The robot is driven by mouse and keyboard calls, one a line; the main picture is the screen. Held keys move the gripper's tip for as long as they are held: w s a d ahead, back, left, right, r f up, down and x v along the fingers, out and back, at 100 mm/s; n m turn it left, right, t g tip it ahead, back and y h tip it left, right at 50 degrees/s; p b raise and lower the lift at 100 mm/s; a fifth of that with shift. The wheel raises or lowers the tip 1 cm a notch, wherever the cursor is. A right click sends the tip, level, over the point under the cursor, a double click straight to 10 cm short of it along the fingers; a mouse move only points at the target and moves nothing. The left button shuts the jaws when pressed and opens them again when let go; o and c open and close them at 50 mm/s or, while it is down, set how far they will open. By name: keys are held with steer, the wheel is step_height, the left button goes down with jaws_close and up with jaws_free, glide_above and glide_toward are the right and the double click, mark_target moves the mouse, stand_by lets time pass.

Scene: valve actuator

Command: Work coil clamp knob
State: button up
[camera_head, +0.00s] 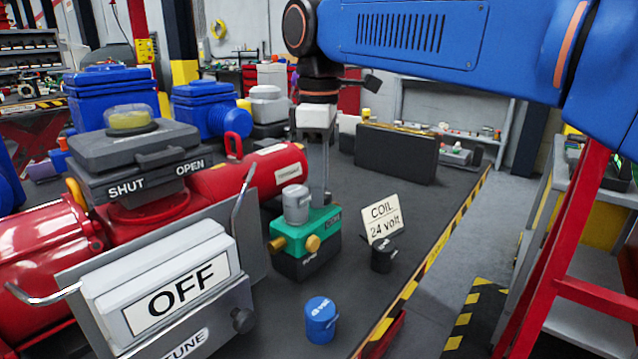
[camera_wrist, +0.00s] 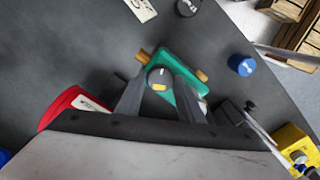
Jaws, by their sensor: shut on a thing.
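The green valve block (camera_head: 305,237), with a dark base and brass fittings, stands on the bench. A grey metal cylinder (camera_head: 296,206) rises from its top. In the wrist view, a round grey knob with a yellow mark (camera_wrist: 159,77) shows at the green block (camera_wrist: 183,62). My gripper (camera_wrist: 159,80) has one finger on each side of this knob and is shut on it. In the head view my gripper (camera_head: 326,198) points straight down at the far right end of the block. The knob between the fingertips is not clear there.
A "COIL 24 VOLT" card (camera_head: 382,219) and a black pot (camera_head: 384,256) stand right of the block, a blue pot (camera_head: 320,320) nearer. A grey OFF box (camera_head: 170,290) and a red actuator (camera_head: 265,178) stand left.

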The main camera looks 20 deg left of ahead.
stand_by(0.5)
steer(key=o, duration=1.1)
steer(key=shift+c, duration=0.2)
